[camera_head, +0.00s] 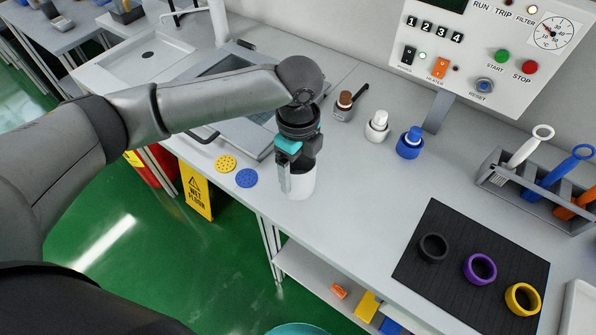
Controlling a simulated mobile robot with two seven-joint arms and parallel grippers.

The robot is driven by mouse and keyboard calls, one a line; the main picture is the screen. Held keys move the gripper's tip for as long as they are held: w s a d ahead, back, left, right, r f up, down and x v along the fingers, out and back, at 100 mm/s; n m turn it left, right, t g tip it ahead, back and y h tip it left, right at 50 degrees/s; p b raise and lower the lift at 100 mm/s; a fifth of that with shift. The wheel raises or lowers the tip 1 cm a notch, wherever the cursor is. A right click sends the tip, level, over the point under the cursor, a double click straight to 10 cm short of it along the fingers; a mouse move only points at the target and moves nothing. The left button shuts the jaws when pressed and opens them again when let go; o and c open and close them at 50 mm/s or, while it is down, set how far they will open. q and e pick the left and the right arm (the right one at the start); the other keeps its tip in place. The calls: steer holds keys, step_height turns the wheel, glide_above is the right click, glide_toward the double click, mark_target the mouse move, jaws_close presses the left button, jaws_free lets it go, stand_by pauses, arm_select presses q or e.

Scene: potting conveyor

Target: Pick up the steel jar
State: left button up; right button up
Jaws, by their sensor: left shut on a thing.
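The steel jar (301,186) shows as a pale, smooth, upright cylinder near the front edge of the bench. My left gripper (297,172) comes down on it from above and is shut on it. The fingers and the dark wrist hide the jar's top and part of its side. I cannot tell whether its base touches the bench. My right gripper is not in view.
Two perforated discs, yellow (226,163) and blue (246,178), lie left of the jar. Brown, white (377,126) and blue (410,143) knobbed items stand behind. A black mat (460,240) with three rings and a brush rack (505,185) are right. Bench between is clear.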

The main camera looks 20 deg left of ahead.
arm_select(q)
steer(key=shift+r, duration=0.2)
step_height(320, 180, up, 20)
steer(key=p, duration=0.4)
steer(key=shift+f, duration=0.25)
stand_by(0.5)
